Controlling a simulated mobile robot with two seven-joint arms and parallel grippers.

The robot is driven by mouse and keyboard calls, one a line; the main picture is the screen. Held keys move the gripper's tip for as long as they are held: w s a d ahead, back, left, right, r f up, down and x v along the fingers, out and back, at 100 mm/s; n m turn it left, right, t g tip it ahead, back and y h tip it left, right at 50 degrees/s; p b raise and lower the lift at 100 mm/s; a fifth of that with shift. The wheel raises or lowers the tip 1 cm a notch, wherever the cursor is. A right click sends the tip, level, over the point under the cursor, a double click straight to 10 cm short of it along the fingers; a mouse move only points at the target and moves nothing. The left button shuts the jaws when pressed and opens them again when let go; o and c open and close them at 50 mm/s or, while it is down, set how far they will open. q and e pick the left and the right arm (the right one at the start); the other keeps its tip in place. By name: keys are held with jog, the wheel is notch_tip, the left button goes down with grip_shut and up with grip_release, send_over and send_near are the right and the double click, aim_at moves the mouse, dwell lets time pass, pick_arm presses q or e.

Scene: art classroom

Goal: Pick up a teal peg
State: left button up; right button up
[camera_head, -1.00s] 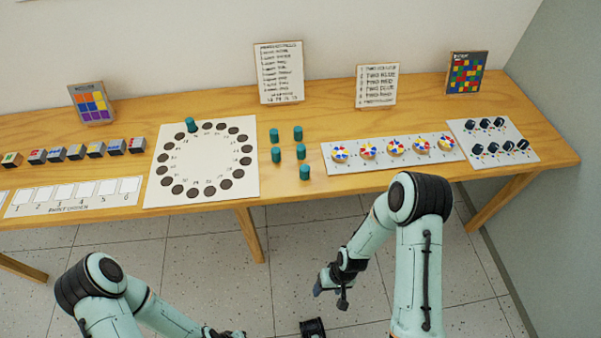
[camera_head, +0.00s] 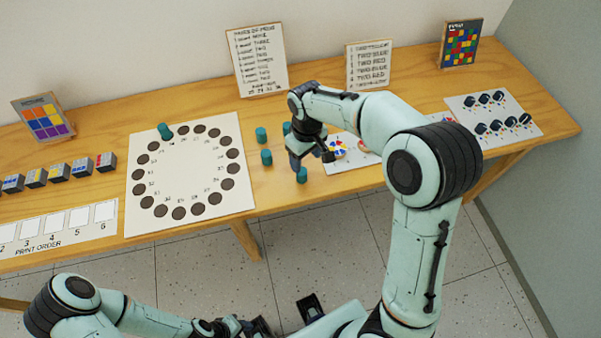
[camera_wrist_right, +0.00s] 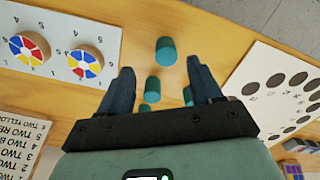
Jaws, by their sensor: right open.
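Several short teal cylinder pegs stand upright on the wooden table. The front one (camera_head: 302,175) shows just below my right gripper (camera_head: 310,160) in the head view. Others stand behind and left of it: one peg (camera_head: 266,157), another (camera_head: 261,135), and a partly hidden one (camera_head: 287,128). Another peg (camera_head: 165,131) is on the round-spot board. In the right wrist view, my open, empty fingers (camera_wrist_right: 160,66) point down toward the pegs. One peg (camera_wrist_right: 166,50) lies ahead between the fingertip lines, another (camera_wrist_right: 152,88) farther back. My left gripper (camera_head: 262,326) is low at the bottom edge, its jaws unclear.
The white board with a ring of dark spots (camera_head: 190,175) lies left of the pegs. A strip with coloured discs (camera_head: 345,160) lies right, partly hidden by my right arm. Signs (camera_head: 258,62) stand along the back. Bare wood surrounds the pegs.

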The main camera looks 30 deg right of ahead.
aim_at(302, 171)
jog(key=f, duration=0.5)
jog(key=a+f, duration=0.1)
jog(key=f, duration=0.2)
jog(key=shift+w, duration=0.2)
jog(key=c, duration=1.1)
